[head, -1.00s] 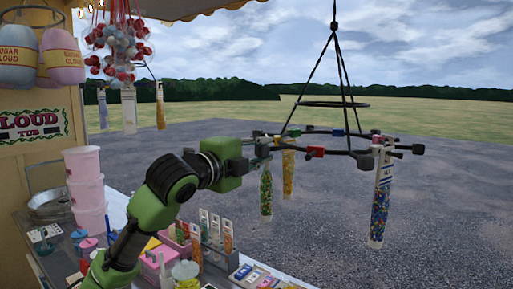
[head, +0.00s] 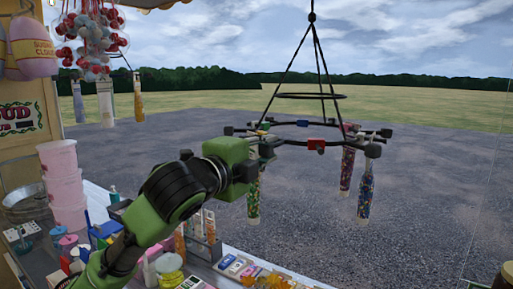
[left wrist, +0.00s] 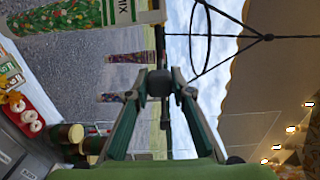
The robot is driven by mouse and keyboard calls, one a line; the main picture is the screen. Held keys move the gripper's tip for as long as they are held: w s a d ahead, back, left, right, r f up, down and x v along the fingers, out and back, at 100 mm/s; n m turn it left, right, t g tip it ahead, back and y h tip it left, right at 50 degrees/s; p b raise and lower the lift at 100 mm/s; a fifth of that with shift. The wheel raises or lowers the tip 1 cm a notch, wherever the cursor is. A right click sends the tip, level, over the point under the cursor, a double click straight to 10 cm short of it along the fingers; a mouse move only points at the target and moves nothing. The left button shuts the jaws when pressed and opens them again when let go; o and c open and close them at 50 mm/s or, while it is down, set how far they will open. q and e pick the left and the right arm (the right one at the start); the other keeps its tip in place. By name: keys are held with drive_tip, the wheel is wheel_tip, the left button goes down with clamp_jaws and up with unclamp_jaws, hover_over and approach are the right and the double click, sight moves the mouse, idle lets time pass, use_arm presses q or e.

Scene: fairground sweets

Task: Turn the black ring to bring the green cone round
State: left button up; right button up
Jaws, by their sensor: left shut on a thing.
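The black ring (head: 290,141) hangs level from ropes over the paved ground, with dark knobs and coloured clips round its rim. A cone with green and mixed sweets (head: 254,202) hangs at its left side, just below my left gripper (head: 268,151); it also shows large at the upper left of the left wrist view (left wrist: 62,17). My left gripper is shut on a dark knob (left wrist: 158,84) of the ring. A reddish cone (head: 346,170) and a dark multicoloured cone (head: 365,192) hang on the ring's right side. My right gripper is not in view.
A smaller black hoop (head: 312,96) sits higher among the ropes. The counter at lower left holds pink tubs (head: 62,178), jars (head: 170,268) and a rack of sweet tubes (head: 203,238). The space beyond the ring is open.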

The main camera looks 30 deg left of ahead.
use_arm(q)
drive_tip(key=w+d, duration=0.2)
drive_tip(key=d, duration=1)
drive_tip(key=shift+d, duration=0.25)
idle(0.4)
drive_tip(key=shift+f, duration=0.1)
drive_tip(key=o, duration=0.8)
drive_tip(key=s, duration=0.6)
drive_tip(key=s+a, duration=0.1)
drive_tip(key=s, duration=0.3)
